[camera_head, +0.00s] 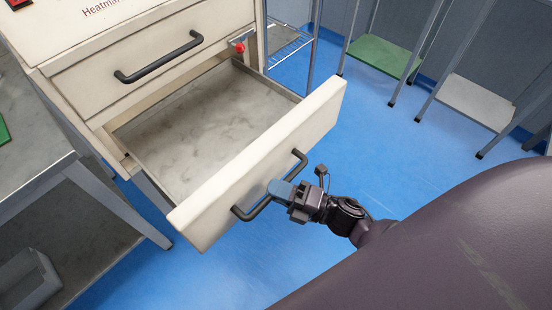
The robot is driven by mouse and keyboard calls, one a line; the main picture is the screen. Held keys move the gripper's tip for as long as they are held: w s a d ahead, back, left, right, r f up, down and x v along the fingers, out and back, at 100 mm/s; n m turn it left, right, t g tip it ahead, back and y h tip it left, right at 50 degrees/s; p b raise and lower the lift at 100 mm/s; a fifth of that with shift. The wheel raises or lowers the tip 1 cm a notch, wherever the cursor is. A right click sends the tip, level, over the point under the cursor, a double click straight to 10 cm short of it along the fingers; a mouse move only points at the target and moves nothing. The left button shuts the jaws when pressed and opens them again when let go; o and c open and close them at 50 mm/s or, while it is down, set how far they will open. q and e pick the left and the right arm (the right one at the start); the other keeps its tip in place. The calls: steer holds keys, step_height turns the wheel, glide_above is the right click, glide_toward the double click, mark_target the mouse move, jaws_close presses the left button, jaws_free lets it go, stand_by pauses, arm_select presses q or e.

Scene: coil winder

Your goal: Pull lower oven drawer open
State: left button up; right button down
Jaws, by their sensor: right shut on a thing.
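The lower oven drawer (196,205) stands pulled out from the cream oven cabinet. Its grey inside (200,130) shows and looks empty. A black bar handle (298,163) runs along its front. My right gripper (278,192) is shut on the middle of this handle, and its fingers cover part of the bar. The upper drawer (90,78) above is closed and has its own black handle (160,62). My left gripper is not in view.
A grey bench (38,150) stands close on the left of the cabinet. A wire rack (285,42), a green-topped stand (378,55) and a white-topped stand (476,100) are at the back. Blue floor (385,140) is clear between them and the drawer.

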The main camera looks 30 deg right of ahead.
steer(key=c, duration=1.1)
jaws_free()
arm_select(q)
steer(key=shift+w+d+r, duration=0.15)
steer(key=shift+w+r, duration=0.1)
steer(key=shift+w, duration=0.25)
arm_select(e)
steer(key=shift+d, duration=0.1)
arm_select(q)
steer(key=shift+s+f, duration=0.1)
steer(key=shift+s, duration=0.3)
arm_select(e)
steer(key=v, duration=1)
steer(key=shift+s+d, duration=0.2)
steer(key=shift+s, duration=0.1)
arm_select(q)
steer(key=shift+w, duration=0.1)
arm_select(e)
steer(key=shift+f, duration=0.1)
